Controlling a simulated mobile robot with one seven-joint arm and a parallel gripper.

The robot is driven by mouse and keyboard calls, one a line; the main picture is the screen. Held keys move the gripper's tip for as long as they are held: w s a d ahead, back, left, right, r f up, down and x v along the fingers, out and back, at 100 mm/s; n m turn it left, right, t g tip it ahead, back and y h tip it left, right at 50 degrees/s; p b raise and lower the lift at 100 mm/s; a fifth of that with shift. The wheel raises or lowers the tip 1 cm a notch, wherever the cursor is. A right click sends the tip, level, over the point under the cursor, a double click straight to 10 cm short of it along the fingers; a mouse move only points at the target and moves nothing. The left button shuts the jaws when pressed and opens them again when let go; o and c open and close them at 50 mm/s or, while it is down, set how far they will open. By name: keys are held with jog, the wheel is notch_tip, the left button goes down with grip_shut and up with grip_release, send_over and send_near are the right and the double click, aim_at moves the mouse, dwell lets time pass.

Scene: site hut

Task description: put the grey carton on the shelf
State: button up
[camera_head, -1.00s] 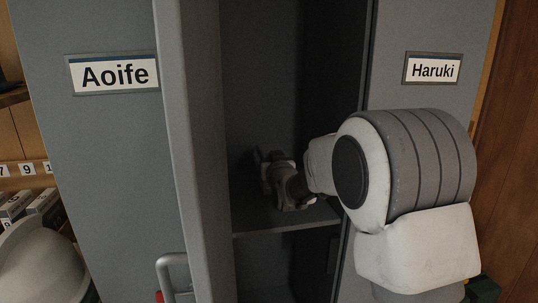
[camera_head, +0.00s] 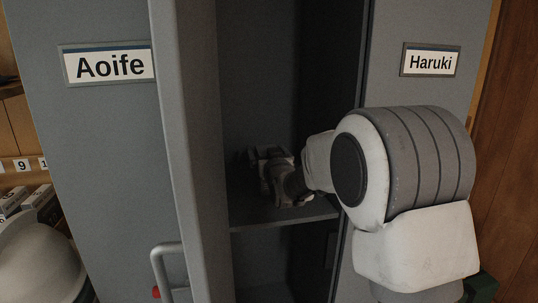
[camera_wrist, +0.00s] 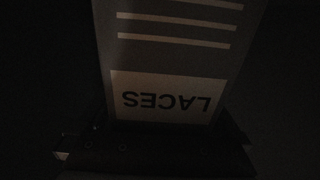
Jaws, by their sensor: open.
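A grey carton (camera_wrist: 180,55) fills the middle of the dark wrist view. It has pale stripes and a white label reading LACES (camera_wrist: 168,98), upside down in that view. My gripper (camera_head: 268,157) is inside the open locker, just above the shelf (camera_head: 250,221). Its jaws are open and show dimly at the near end of the carton, one on each side. I cannot tell whether they touch it. In the head view I cannot make out the carton in the shadow, nor whether it rests on the shelf.
The locker door marked Aoife (camera_head: 110,66) stands at the left, with a handle (camera_head: 168,270) low on its edge. The door marked Haruki (camera_head: 431,60) is at the right, behind my arm. A pale rounded object (camera_head: 38,262) and small boxes (camera_head: 12,200) are at the far left.

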jog(key=shift+r+p, duration=0.65)
jog(key=shift+p, duration=0.1)
jog(key=s+d+f+g+h, duration=0.1)
jog(key=s+d+g, duration=0.3)
jog(key=s, duration=1.1)
jog(key=s+d+f+m+g+h, duration=0.1)
jog(key=s+d+f+g, duration=0.2)
jog(key=s, duration=1.2)
jog(key=s+d+f+m+g+h, duration=0.1)
jog(key=s+d+g, duration=0.4)
jog(key=s, duration=1)
jog(key=shift+d+f+b, duration=0.45)
jog(key=shift+d+f, duration=0.45)
jog(key=shift+r, duration=0.1)
